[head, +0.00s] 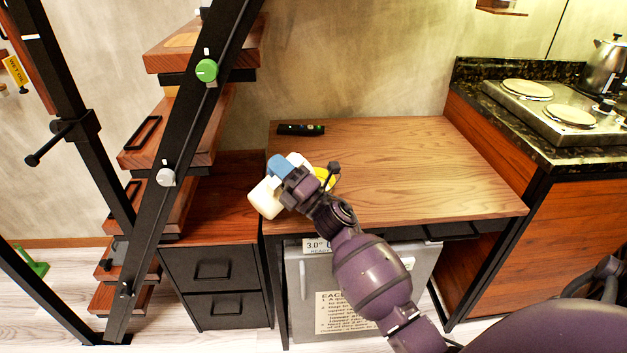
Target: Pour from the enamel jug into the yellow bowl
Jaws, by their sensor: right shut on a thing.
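The enamel jug (265,196) is a cream-white thing at the left edge of the wooden table, tilted in the head view. My right gripper (293,183) is shut on it, and the gripper and wrist hide part of it. A blue piece shows beside the fingers; I cannot tell whether it belongs to the jug. The yellow bowl (325,178) shows only as a small yellow patch behind my wrist, on the table; most of it is hidden. Whether anything flows from the jug cannot be seen. My left gripper is out of view.
The wooden table (420,165) is clear in its middle and right. A black remote-like thing (300,129) lies at its back left. A stair with black rails (180,130) and a drawer cabinet (215,280) stand left. A counter with hotplates (570,116) and a kettle (606,66) stands right.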

